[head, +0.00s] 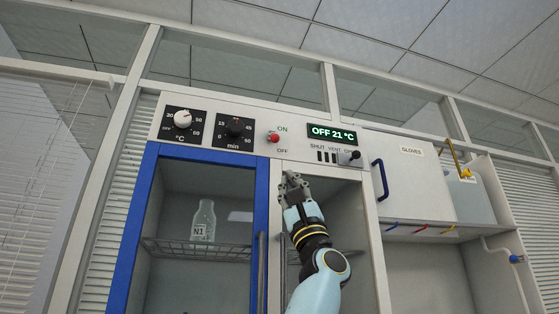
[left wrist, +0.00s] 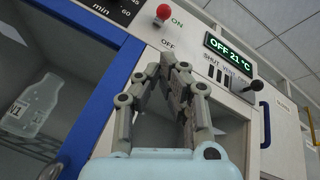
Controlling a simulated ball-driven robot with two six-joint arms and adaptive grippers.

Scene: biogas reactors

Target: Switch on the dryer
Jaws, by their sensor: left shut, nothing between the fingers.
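The dryer's control panel (head: 225,116) runs across the top of the cabinet. A red-tipped switch (head: 273,137) sits on it between the ON and OFF labels; it also shows in the left wrist view (left wrist: 163,12). The green display (head: 332,134) reads "OFF 21 °C", as it does in the left wrist view (left wrist: 231,55). My left gripper (head: 289,177) is shut and empty, below and slightly right of the switch, apart from it. In the left wrist view its fingertips (left wrist: 174,62) point up, under the OFF label. My right gripper is out of view.
A temperature dial (head: 182,119), a minutes dial (head: 235,128) and a vent lever (head: 355,155) share the panel. The blue-framed door (head: 131,226) covers a rack with a bottle marked N1 (head: 203,221). A gloves cabinet (head: 410,176) with a blue handle (head: 380,180) stands right.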

